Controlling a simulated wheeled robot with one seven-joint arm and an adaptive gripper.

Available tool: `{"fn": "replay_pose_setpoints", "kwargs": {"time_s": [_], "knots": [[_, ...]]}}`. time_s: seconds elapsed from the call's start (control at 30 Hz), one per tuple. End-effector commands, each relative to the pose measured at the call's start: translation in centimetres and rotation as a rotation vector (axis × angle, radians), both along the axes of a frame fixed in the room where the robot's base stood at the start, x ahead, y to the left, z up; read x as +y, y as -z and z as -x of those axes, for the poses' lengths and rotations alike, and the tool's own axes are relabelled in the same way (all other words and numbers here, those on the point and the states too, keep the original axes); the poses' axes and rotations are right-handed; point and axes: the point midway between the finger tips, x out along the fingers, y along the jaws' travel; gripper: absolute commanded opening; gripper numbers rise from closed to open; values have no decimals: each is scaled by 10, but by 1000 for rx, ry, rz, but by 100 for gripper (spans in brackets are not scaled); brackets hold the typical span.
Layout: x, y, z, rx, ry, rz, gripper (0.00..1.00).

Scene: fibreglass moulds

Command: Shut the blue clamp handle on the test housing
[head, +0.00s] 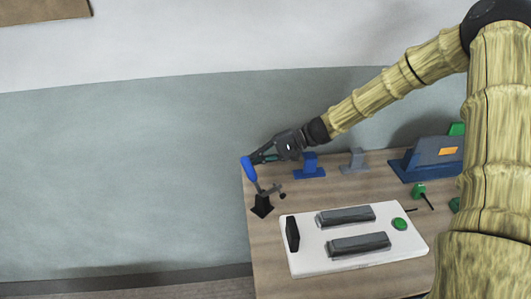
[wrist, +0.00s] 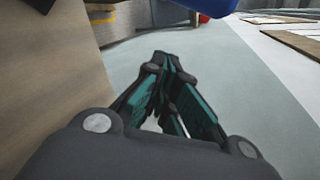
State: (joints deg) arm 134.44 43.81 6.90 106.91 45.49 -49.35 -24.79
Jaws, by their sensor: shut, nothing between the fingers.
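The blue clamp handle (head: 249,169) stands raised, tilted up and to the left, above its black clamp base (head: 262,207) at the table's left edge. My gripper (head: 255,160) is shut and empty, its fingertips right beside the upper part of the handle. I cannot tell if they touch. In the wrist view the closed fingers (wrist: 168,62) point away from the camera, and a blue shape, likely the handle (wrist: 200,6), is cut off at the top. I cannot tell for sure which part is the test housing.
A white panel (head: 300,263) with two grey bars, a black block and a green button lies right of the clamp. A small blue stand (head: 309,168), a grey stand (head: 354,162) and a blue-grey machine (head: 430,160) stand behind. Floor is open left of the table.

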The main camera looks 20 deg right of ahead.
Motion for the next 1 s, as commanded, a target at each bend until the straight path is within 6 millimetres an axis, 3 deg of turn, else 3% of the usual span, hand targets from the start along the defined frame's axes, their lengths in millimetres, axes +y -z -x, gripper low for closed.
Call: {"fn": "replay_pose_setpoints", "kwargs": {"time_s": [0.17, 0.6, 1.0], "knots": [[14, 3, -1, 2, 1, 0, 0], [13, -14, 31, 1, 1, 0, 0], [13, -14, 32, 0, 2, -1, 0]]}}
